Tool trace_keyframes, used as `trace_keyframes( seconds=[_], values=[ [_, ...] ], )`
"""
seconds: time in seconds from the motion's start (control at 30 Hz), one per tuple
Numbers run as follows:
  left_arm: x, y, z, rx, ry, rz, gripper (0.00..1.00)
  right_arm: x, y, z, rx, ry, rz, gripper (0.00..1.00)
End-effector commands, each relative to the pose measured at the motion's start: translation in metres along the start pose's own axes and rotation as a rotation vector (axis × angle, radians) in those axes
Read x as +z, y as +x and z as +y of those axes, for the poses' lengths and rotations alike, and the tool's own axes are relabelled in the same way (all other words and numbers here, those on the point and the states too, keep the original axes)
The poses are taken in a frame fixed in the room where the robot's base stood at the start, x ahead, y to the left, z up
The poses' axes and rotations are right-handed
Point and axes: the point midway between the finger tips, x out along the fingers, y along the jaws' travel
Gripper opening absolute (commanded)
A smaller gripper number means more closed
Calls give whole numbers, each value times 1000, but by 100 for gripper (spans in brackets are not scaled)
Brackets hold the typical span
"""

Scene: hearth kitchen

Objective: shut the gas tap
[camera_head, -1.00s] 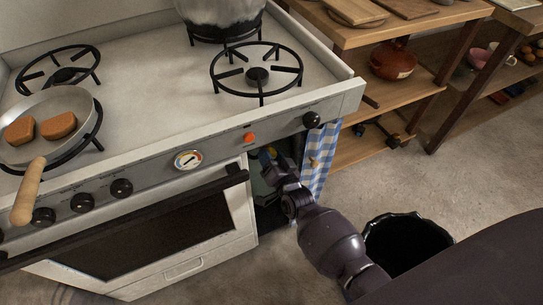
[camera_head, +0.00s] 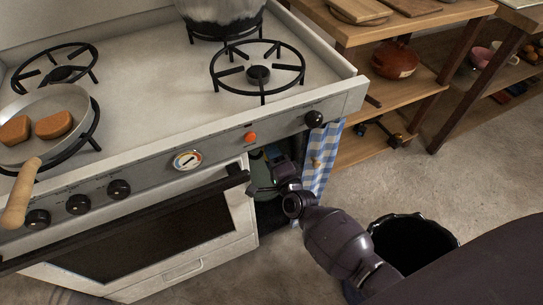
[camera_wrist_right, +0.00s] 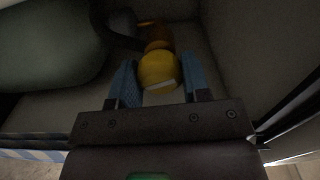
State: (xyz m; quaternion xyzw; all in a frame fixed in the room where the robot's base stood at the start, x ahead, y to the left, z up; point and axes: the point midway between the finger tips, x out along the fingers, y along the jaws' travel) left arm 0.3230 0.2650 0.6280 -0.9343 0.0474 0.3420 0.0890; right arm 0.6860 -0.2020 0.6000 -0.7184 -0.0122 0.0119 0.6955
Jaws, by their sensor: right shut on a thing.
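The gas tap (camera_wrist_right: 159,71) has a round yellow knob with a white mark, seen in the right wrist view. Behind it is an orange-brown fitting (camera_wrist_right: 157,36) with a dark hose. My right gripper (camera_wrist_right: 158,84) has its two blue fingers on either side of the knob and is shut on it. In the head view my right gripper (camera_head: 262,185) reaches into the dark space at the right end of the stove, and the knob is hidden there. My left gripper is not in view.
A grey-green rounded cylinder (camera_wrist_right: 45,55) stands left of the tap. The stove (camera_head: 150,110) holds a pan (camera_head: 45,110) and a pot (camera_head: 222,12). A checked blue curtain (camera_head: 318,165) hangs right of my gripper. A black bin (camera_head: 412,243) stands on the floor.

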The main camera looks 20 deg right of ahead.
Motion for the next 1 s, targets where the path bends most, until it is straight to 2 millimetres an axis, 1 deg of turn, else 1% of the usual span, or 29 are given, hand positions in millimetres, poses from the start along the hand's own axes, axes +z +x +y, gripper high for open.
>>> trace_keyframes(
  seconds=[0.13, 0.33, 0.9, 0.93, 1.0],
  values=[
    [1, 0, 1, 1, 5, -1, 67, 0, 0, 0, 0, 81, 0, 20],
    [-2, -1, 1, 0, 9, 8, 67, 0, 1, 0, -1, 149, 0, 20],
    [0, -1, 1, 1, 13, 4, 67, 0, 1, -1, -2, 177, 0, 20],
    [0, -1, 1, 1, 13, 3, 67, 0, 1, -1, -2, 177, 0, 46],
    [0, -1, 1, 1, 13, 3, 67, 0, 1, -1, -2, 177, 0, 57]
  ],
)
